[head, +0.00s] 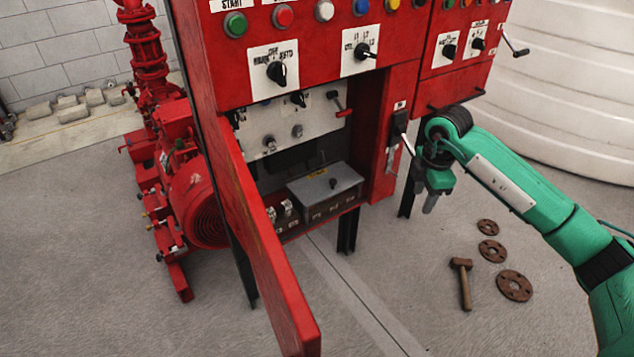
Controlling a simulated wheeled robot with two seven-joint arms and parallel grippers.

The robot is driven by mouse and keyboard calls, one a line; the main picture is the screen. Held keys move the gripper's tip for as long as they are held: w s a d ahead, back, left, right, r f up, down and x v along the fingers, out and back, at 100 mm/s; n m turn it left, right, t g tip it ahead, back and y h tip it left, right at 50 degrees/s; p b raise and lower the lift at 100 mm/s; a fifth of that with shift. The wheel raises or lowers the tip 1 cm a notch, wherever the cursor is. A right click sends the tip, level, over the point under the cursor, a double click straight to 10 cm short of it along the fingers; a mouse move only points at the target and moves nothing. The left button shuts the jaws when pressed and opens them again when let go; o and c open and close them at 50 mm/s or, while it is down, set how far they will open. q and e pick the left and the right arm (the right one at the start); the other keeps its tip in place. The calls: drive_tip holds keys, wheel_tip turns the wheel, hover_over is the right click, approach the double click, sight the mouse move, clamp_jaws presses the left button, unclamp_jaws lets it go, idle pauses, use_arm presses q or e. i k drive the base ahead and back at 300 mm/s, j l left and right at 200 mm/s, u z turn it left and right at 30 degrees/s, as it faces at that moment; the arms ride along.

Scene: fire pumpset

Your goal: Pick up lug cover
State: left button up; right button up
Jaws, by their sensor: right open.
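The lug cover seems to be the grey, flat-topped box (325,188) with a small dark knob on top. It sits low inside the open red cabinet (383,150), on the cabinet's bottom ledge. My right gripper (428,197) is open and empty, pointing down just outside the cabinet's right side. It is to the right of the grey box and apart from it. My left gripper is not in view.
The red cabinet door (262,235) stands open toward me, left of the box. A lever handle (402,130) is on the cabinet's right side, close to my right gripper. A hammer (464,284) and rusty flanges (514,285) lie on the floor. A red pump (196,200) stands left.

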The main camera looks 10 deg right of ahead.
sight(312, 189)
drive_tip(key=l+u, duration=0.25)
drive_tip(key=k+l+u, duration=0.15)
drive_tip(key=l+u, duration=0.15)
drive_tip(key=l, duration=0.15)
drive_tip(key=k+l+u, duration=0.1)
drive_tip(key=l+u, duration=0.15)
drive_tip(key=k+l+u, duration=0.15)
drive_tip(key=l+u, duration=0.15)
drive_tip(key=i+l+u, duration=0.1)
drive_tip(key=i, duration=0.3)
drive_tip(key=l, duration=0.1)
